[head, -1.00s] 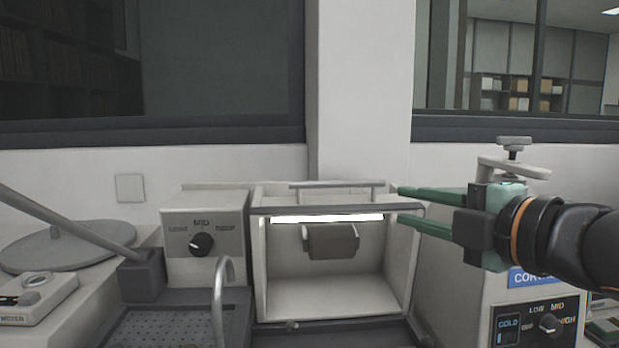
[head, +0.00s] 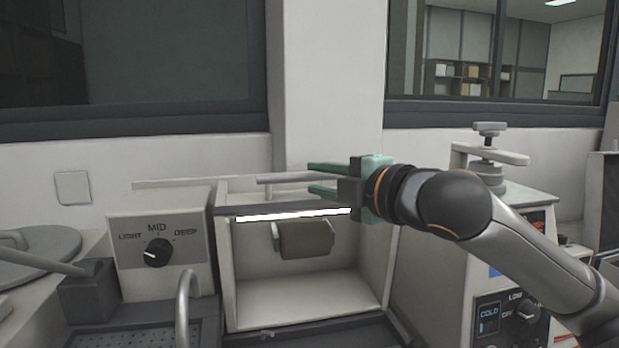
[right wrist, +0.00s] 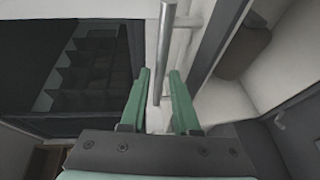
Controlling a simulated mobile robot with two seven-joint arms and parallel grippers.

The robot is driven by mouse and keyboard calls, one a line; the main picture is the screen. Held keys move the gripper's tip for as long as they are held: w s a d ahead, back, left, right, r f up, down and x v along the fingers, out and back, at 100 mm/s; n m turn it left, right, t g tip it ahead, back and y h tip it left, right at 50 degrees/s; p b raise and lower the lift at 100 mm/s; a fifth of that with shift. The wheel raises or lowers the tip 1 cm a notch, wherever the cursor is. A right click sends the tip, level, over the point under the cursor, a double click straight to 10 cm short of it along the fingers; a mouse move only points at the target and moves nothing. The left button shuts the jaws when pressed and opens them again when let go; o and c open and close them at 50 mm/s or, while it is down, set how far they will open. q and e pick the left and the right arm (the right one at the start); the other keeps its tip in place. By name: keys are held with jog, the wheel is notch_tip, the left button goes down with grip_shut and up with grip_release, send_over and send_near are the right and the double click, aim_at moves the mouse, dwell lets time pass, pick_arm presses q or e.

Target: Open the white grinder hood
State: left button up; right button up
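The grinder is a white box-shaped housing (head: 367,255) with an open front in the head view, showing a bright light strip (head: 293,215) and a brownish roller (head: 305,240) inside. A grey bar handle (head: 285,178) runs along the top of the hood; its right end is hidden by my right gripper. The bar also shows in the right wrist view (right wrist: 166,45). My right gripper (head: 310,178) is open, its green fingers above and below the bar's line. In the wrist view, the bar's end lies between the fingers (right wrist: 160,75), with gaps visible. My left gripper is out of view.
A control box with a LIGHT/MID/DEEP knob (head: 158,253) stands left of the housing. A curved metal spout (head: 187,305) rises in front. A press unit with a top clamp (head: 490,155) stands right, behind my arm. A wall and windows are behind.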

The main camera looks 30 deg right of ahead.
aim_at(313, 179)
jog(key=shift+w+a+f, duration=0.1)
jog(key=shift+w+a, duration=0.05)
jog(key=shift+w, duration=0.65)
jog(key=shift+w+a+f, duration=0.1)
jog(key=shift+w, duration=0.65)
grip_shut()
